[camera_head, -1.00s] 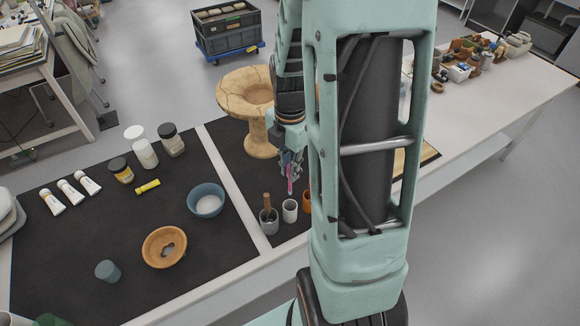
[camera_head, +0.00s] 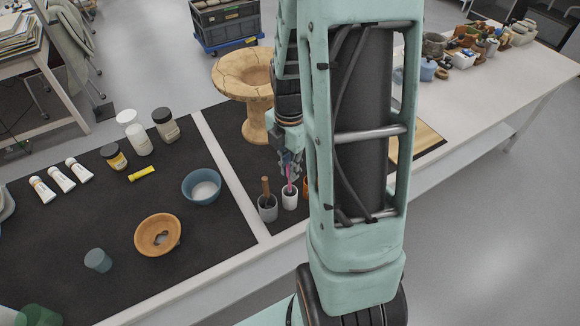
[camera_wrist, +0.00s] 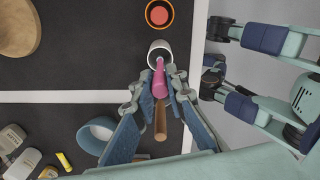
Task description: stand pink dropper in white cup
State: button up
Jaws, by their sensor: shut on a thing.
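The pink dropper (camera_wrist: 159,80) is held between the fingers of my gripper (camera_wrist: 160,88) in the wrist view. In the head view, the dropper (camera_head: 289,180) hangs roughly upright from my gripper (camera_head: 291,160), directly over the white cup (camera_head: 290,200). Its lower end appears to be at or inside the cup's mouth. In the wrist view the tip reaches the opening of the white cup (camera_wrist: 160,47). How deep the tip sits is not clear. My gripper is shut on the dropper, above the cup.
A grey cup holding a wooden-handled tool (camera_head: 267,208) stands just left of the white cup. An orange cup (camera_wrist: 159,14) stands on the other side. A cracked clay stand (camera_head: 256,120) is behind. A blue bowl (camera_head: 202,187) and a holed orange bowl (camera_head: 158,235) lie left.

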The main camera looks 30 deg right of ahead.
jog(key=b, duration=0.3)
send_over(290, 193)
jog(key=shift+w+d+f, duration=0.1)
jog(key=shift+f, duration=1.05)
jog(key=shift+w+f, duration=0.1)
jog(key=shift+f, duration=1)
jog(key=o, duration=0.9)
jog(key=shift+c, duration=0.2)
jog(key=shift+r, duration=0.1)
notch_tip(290, 193, up, 12)
jog(key=shift+f, duration=0.1)
